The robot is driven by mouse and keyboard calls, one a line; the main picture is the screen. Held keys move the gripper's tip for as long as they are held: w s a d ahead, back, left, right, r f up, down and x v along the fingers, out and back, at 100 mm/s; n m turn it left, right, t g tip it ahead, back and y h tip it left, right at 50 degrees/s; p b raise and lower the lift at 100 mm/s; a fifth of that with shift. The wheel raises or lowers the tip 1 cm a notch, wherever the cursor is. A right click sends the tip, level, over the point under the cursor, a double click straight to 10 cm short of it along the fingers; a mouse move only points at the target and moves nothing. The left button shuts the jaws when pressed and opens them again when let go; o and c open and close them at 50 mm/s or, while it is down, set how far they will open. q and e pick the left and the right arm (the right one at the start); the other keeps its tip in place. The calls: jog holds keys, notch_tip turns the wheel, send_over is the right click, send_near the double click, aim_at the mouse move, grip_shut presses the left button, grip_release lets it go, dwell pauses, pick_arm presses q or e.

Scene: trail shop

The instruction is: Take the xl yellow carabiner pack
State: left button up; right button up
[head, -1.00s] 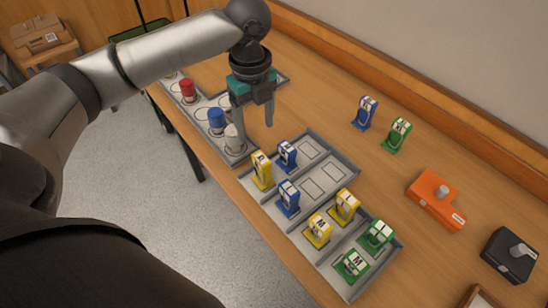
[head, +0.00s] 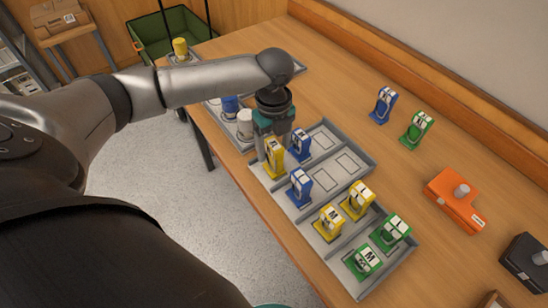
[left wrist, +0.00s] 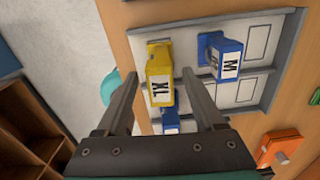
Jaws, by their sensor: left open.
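My right gripper is not in view.
A blue pack (head: 300,144) stands close to the right of the yellow one, another blue pack (head: 300,186) nearer. More yellow and green packs fill the tray's front. A white bottle (head: 245,125) is just left. Orange (head: 455,199) and black (head: 525,262) devices sit at right.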

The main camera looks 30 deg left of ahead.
pick_arm(q)
notch_tip(320, 180, down, 3)
jog(key=shift+r, duration=0.15)
jog(key=shift+r, duration=0.1)
jog(key=shift+c, duration=0.2)
grip_shut()
dwell(0.3)
